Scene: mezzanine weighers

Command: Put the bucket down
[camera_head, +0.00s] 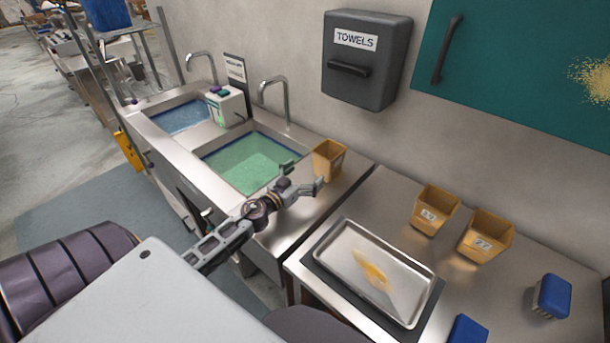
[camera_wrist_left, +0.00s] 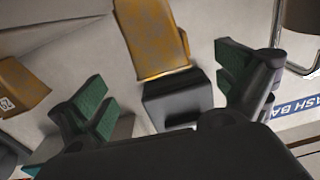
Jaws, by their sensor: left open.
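A yellow-orange bucket (camera_head: 328,160) stands upright on the steel counter just right of the green-water basin. My left gripper (camera_head: 303,176) is beside it, on the near side, with its fingers spread. In the left wrist view the green-padded fingers of my left gripper (camera_wrist_left: 168,92) are wide apart with nothing held between them. A yellow-orange bucket (camera_wrist_left: 150,38) shows past the fingertips, apart from the pads. My right gripper is not in view.
Two more yellow-orange buckets, one (camera_head: 435,210) left of the other (camera_head: 486,235), stand on the right counter. A steel tray (camera_head: 341,284) with a yellow smear lies before them. Two sink basins are at left. A towel dispenser (camera_head: 367,58) hangs on the wall above.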

